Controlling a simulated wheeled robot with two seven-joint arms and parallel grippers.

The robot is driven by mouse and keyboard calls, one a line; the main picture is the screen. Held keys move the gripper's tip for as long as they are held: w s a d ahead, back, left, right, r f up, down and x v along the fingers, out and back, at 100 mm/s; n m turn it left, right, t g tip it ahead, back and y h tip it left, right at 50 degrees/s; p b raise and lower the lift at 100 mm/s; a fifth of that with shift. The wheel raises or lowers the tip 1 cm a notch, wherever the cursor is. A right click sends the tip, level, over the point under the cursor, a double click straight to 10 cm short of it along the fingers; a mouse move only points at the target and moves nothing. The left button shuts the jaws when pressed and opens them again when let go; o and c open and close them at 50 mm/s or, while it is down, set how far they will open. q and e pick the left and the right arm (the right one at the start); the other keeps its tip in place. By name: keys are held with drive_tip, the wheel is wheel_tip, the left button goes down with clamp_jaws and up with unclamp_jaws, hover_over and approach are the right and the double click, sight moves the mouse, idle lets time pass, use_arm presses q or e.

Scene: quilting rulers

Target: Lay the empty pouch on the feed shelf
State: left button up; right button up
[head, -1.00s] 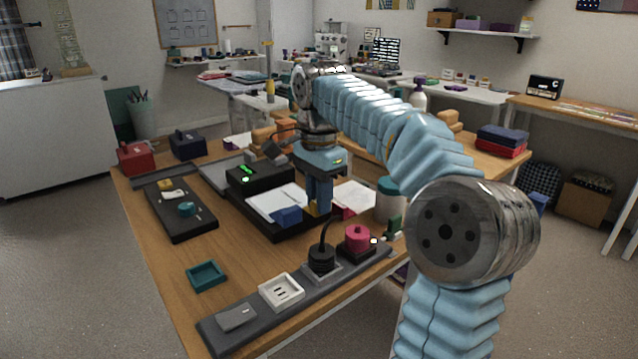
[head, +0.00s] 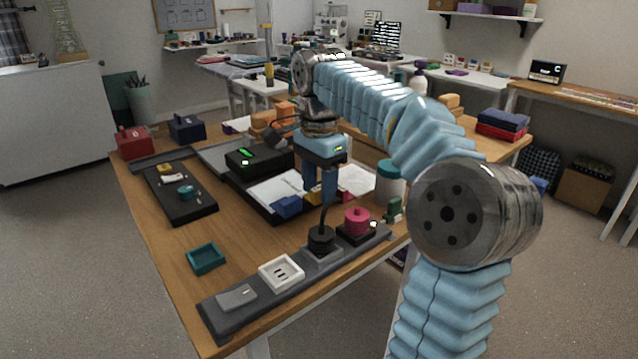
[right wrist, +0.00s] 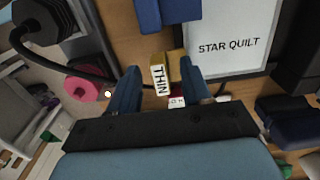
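The black machine with a green display (head: 258,156) has a dark shelf (head: 242,195) at its front. A white sheet (head: 275,190) and a blue block (head: 287,207) lie there. In the right wrist view a white sheet (right wrist: 226,50) reads "STAR QUILT", beside the blue block (right wrist: 168,14). My right gripper (head: 321,195) points down just right of the shelf. In the right wrist view its fingers (right wrist: 160,85) stand apart, with a yellow tab labelled "THIN" (right wrist: 160,77) in the gap; no grip shows. I cannot tell which is the empty pouch.
A grey strip along the front edge holds a white socket (head: 281,273), a black plug with a cord (head: 321,239) and a pink knob (head: 357,221). A teal tray (head: 206,259) and a black board (head: 182,208) are at left.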

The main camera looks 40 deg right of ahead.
wheel_tip(320, 180, up, 8)
drive_tip(key=shift+f, duration=0.25)
idle(0.4)
